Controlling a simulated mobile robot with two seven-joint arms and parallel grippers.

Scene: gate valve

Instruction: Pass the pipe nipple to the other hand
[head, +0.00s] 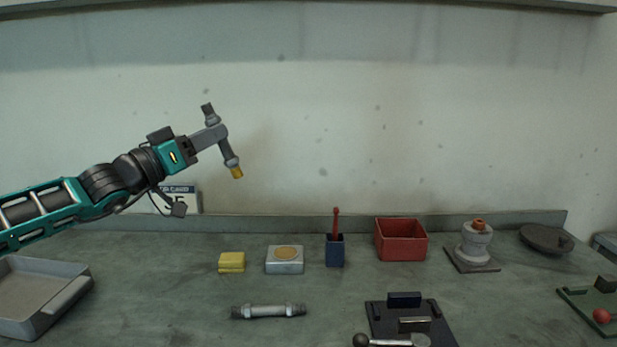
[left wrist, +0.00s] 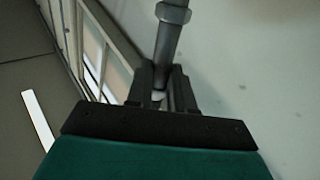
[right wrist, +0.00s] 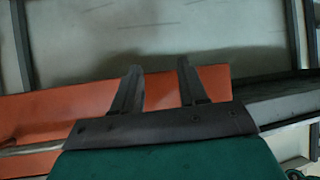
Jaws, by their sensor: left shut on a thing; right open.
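My left gripper (head: 221,132) is shut on a grey pipe nipple (head: 230,155) and holds it in the air, high above the bench. The nipple is tilted, with a dark threaded upper end and a yellow lower end. In the left wrist view the nipple (left wrist: 167,45) runs up from between the fingers (left wrist: 162,85), with a collar near the top of the picture. My right gripper (right wrist: 158,85) is open and empty in the right wrist view, in front of an orange surface. It does not show in the head view. A second, similar grey pipe nipple (head: 268,311) lies on the bench.
On the bench (head: 190,300) stand a yellow block (head: 232,262), a silver box (head: 284,266), a blue holder (head: 335,252), a red bin (head: 401,240) and a valve body (head: 476,243). A grey tray (head: 35,295) is at left, a dark fixture (head: 440,322) at front. The air right of the left gripper is clear.

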